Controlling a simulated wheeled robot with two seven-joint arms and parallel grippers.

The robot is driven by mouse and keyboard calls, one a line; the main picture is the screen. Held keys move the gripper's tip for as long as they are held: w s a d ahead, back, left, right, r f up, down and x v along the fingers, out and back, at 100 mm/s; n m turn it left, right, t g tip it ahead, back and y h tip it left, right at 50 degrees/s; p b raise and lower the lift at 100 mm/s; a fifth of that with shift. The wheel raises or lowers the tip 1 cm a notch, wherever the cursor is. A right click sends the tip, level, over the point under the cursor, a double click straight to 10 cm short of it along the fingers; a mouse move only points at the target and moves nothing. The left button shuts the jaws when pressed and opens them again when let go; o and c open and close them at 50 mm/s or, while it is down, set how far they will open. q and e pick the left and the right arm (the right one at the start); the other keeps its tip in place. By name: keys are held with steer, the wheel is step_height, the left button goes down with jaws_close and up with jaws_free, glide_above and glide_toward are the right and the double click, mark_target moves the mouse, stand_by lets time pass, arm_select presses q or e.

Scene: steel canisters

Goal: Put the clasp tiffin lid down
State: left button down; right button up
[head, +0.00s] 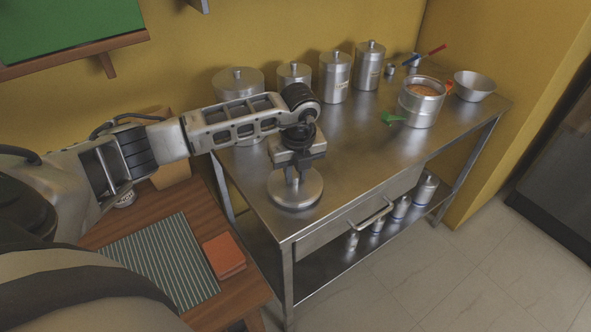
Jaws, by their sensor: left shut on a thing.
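My left gripper (296,170) points down near the front left corner of the steel table, shut on the knob of a round steel lid (295,189). The lid is level, at or just above the table top; I cannot tell whether it touches. The jaws hide most of the knob. An open steel canister (417,108), which looks like the clasp tiffin, stands at the right of the table with something orange-brown inside. My right gripper is not in view.
Several lidded steel canisters (334,78) line the back of the steel table (352,150). A steel bowl (474,86), a green scoop (394,119) and a red-handled utensil (431,51) are at the right. The table's middle is clear. A wooden table with a striped mat (160,262) stands at the left.

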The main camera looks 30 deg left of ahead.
arm_select(q)
steer(key=shift+f, duration=0.1)
steer(key=c, duration=1.3)
jaws_free()
